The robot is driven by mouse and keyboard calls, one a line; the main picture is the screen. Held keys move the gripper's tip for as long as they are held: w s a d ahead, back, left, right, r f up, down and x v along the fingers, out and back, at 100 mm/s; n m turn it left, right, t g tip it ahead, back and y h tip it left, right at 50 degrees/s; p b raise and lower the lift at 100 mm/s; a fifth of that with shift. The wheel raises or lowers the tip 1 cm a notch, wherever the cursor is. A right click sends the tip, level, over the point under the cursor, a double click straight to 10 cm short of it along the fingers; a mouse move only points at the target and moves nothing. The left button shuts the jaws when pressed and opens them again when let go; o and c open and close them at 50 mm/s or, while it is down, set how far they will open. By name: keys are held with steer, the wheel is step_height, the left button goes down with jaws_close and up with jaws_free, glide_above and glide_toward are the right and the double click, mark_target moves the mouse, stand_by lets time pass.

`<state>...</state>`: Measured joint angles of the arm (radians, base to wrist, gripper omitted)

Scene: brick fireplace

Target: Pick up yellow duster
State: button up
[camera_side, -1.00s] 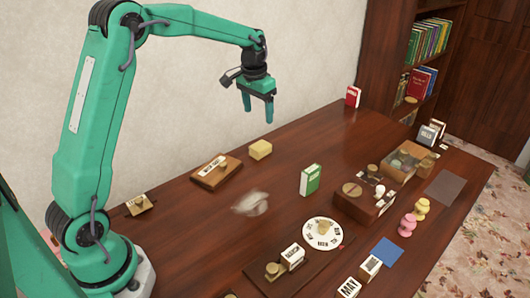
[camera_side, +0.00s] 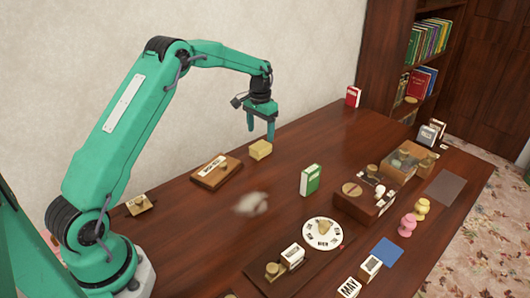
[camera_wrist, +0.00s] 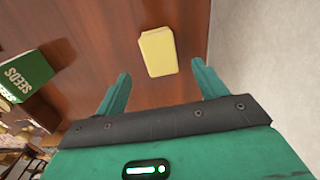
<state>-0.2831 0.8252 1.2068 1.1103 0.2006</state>
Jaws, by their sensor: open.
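The yellow duster (camera_side: 260,150) is a small pale yellow block lying on the dark wooden table (camera_side: 300,137), just right of a wooden board. In the wrist view the yellow duster (camera_wrist: 158,52) lies ahead of the fingertips, between their lines, with a slight tilt. My gripper (camera_side: 260,133) hangs pointing down above the duster, with its fingertips close over it in the side view. In the wrist view my gripper (camera_wrist: 160,80) has its two green fingers spread wide with nothing between them. I cannot tell the exact height gap.
A wooden board with a label (camera_side: 215,170) lies left of the duster. The table behind the duster is clear up to the wall.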

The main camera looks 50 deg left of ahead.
mark_target(261, 145)
steer(key=shift+f, duration=0.8)
steer(key=shift+f, duration=2.6)
steer(key=c, duration=1.1)
